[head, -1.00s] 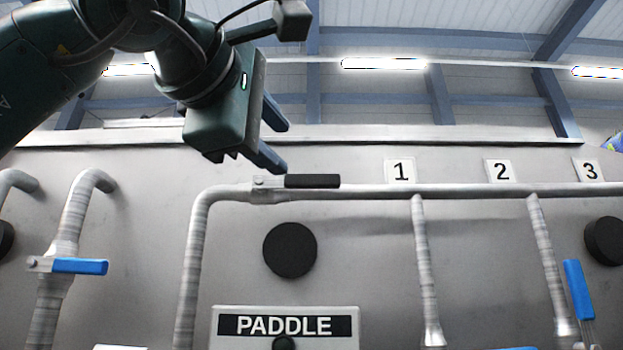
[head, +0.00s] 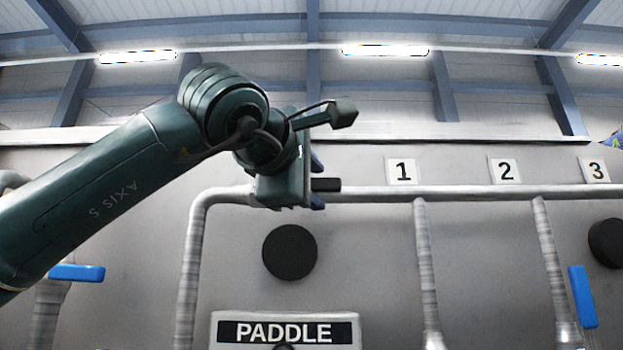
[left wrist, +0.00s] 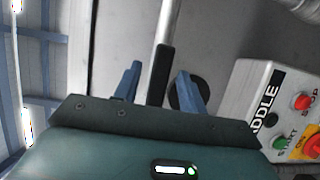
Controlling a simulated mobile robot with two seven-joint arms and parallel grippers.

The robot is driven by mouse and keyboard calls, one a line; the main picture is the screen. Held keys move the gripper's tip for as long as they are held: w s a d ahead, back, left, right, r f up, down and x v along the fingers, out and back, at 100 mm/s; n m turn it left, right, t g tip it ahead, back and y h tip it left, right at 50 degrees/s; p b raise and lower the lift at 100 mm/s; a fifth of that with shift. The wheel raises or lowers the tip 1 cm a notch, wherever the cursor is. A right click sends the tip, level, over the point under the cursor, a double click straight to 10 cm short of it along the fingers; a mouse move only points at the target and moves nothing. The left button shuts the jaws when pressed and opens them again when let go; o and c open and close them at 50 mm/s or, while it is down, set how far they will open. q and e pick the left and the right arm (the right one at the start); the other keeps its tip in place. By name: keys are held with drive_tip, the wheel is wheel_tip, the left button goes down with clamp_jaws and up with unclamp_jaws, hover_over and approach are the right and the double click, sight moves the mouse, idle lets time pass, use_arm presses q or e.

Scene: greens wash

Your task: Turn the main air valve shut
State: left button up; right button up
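The valve's black lever handle (head: 326,185) lies along the horizontal grey pipe (head: 380,193); its left end is hidden behind my left gripper in the head view. My left gripper (head: 317,183) is open, with one blue finger above the handle and one below it. In the left wrist view the handle (left wrist: 161,75) stands between the two fingers of the gripper (left wrist: 160,85), with a gap on the left and a very narrow one, or none, on the right. I cannot tell whether a finger touches it. My right gripper is in neither view.
A PADDLE panel (head: 285,314) is below; the left wrist view shows its red and green buttons. A black disc (head: 289,252) is on the wall under the pipe. Blue handles (head: 77,273) and (head: 582,297) are at left and right. Number plates (head: 401,171) sit above the pipe.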

use_arm(q)
clamp_jaws()
idle(0.5)
